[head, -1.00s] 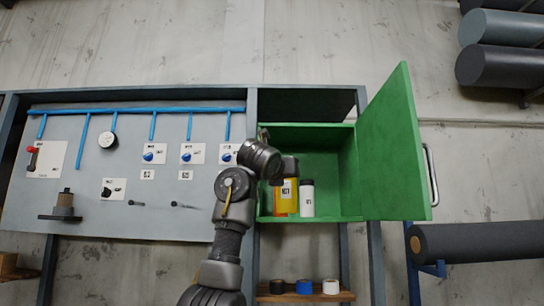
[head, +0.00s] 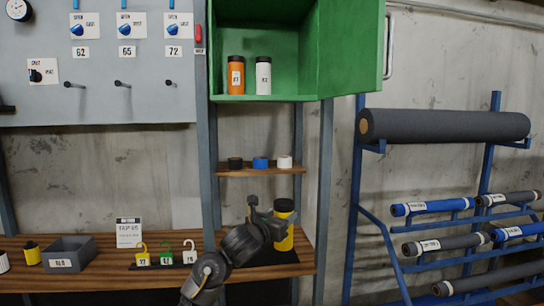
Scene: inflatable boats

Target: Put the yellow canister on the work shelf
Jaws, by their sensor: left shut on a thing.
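The yellow canister (head: 284,236), with a black cap, is upright between the fingers of my left gripper (head: 272,222), which is shut on it. The gripper and its wrist hide the canister's left side. The canister is over a dark mat (head: 262,272) on the long wooden work shelf (head: 312,266) at the bottom of the view. I cannot tell whether its base touches the mat. My right gripper is not in view.
The open green cabinet (head: 225,30) above holds an orange canister (head: 236,77) and a white one (head: 263,78). A small shelf (head: 230,172) carries tape rolls. Padlocks (head: 166,257), a sign (head: 129,233) and a grey bin (head: 72,256) stand left on the work shelf.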

